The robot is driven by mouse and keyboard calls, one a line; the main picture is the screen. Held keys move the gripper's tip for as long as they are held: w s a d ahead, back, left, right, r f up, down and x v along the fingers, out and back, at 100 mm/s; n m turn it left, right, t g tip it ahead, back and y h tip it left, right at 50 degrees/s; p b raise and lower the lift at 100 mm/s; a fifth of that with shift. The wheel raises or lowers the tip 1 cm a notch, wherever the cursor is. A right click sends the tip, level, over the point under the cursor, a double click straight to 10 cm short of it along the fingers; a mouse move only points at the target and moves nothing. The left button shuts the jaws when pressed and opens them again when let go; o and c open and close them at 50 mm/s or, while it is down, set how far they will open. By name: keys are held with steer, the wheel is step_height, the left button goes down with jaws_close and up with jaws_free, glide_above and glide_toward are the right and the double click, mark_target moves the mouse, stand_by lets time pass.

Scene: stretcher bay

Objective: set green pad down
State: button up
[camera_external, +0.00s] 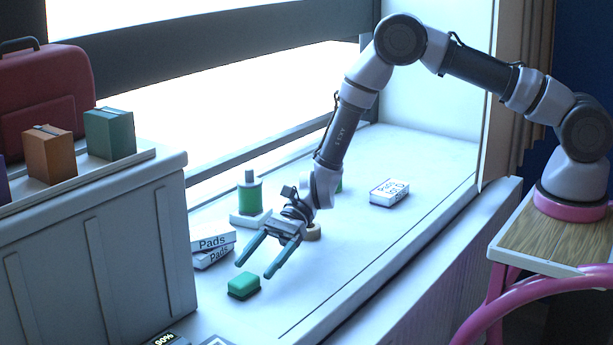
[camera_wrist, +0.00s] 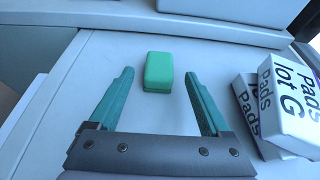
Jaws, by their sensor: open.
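The green pad (camera_external: 244,286) lies flat on the white sill (camera_external: 330,290), near the grey crate. In the wrist view the green pad (camera_wrist: 158,72) sits ahead of the fingertips, roughly centred between them. My gripper (camera_external: 252,271) is open and empty, with its two teal fingers pointing toward the pad. In the wrist view my gripper (camera_wrist: 159,70) shows both fingers spread apart, with bare surface between them. The pad appears apart from both fingers.
White boxes marked Pads (camera_external: 213,242) lie stacked left of my gripper. A green bottle (camera_external: 250,196) stands behind it. Another white labelled box (camera_external: 389,193) lies farther right. A grey crate (camera_external: 120,240) bounds the left side. The sill's right part is mostly clear.

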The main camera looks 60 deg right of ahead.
steer(key=v, duration=0.6)
steer(key=shift+d+r, duration=0.15)
steer(key=shift+d, duration=0.1)
steer(key=shift+r, duration=0.25)
steer(key=s+d+r+n+h, duration=0.1)
steer(key=s+d+r+n, duration=0.2)
steer(key=r, duration=0.5)
steer(key=s+d+r+n+h, duration=0.1)
steer(key=s+d+r+n, duration=0.1)
steer(key=d+r, duration=0.5)
steer(key=s+d+r+n+h, duration=0.2)
steer(key=d+r+n, duration=0.1)
steer(key=r, duration=0.7)
steer(key=s+d+r+n+t+h, duration=0.3)
steer(key=s+d+r, duration=0.4)
steer(key=s+d, duration=0.3)
steer(key=s+d+r+n+t+h, duration=0.3)
steer(key=s+d+r, duration=0.3)
steer(key=s+d, duration=0.5)
steer(key=shift+s+d+r+t+h, duration=0.15)
steer(key=shift+d+r+t+h, duration=0.25)
steer(key=shift+t+h, duration=0.25)
